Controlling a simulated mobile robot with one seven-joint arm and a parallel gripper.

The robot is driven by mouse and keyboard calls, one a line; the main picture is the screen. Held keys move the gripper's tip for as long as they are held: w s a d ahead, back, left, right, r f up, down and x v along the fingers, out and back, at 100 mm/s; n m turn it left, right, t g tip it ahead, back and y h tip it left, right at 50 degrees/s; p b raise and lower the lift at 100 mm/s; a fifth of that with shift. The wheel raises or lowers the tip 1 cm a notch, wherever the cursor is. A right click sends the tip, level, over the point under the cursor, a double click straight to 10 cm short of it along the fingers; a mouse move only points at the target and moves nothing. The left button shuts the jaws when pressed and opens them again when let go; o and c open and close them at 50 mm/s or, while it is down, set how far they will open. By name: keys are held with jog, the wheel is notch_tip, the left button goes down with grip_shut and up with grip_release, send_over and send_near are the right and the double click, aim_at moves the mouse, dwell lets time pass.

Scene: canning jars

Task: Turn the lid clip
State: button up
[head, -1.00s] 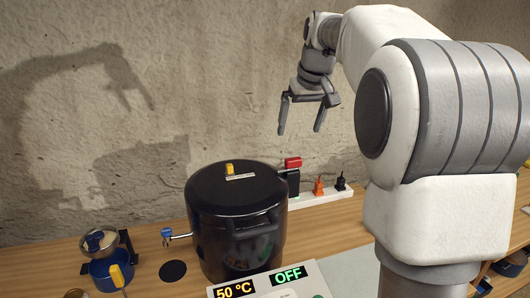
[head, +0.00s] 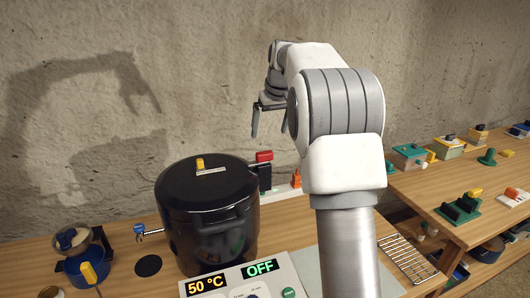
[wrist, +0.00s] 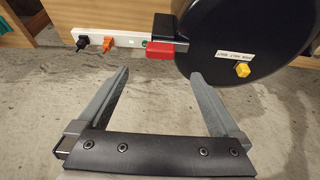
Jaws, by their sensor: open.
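A large black pot (head: 210,235) with a flat dark lid (head: 180,182) stands on the wooden bench. A small yellow piece (head: 200,163) sits on the lid beside a white label; it also shows in the wrist view (wrist: 242,70). A red block (head: 264,156) on a dark bracket is at the lid's back right edge, also in the wrist view (wrist: 160,51). I cannot tell which of these is the lid clip. My gripper (head: 272,128) is open and empty, above and behind the pot near the wall. In the wrist view its fingers (wrist: 160,75) hold nothing.
A white power strip (wrist: 125,41) with plugs lies behind the pot. A blue jar stand (head: 82,270) is at left and a control panel (head: 250,288) reading 50 °C and OFF in front. A second bench (head: 410,185) with small fixtures is at right.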

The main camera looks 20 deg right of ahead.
aim_at(265, 153)
jog(key=x, duration=1)
jog(key=shift+w+f, duration=0.2)
jog(key=c, duration=1.4)
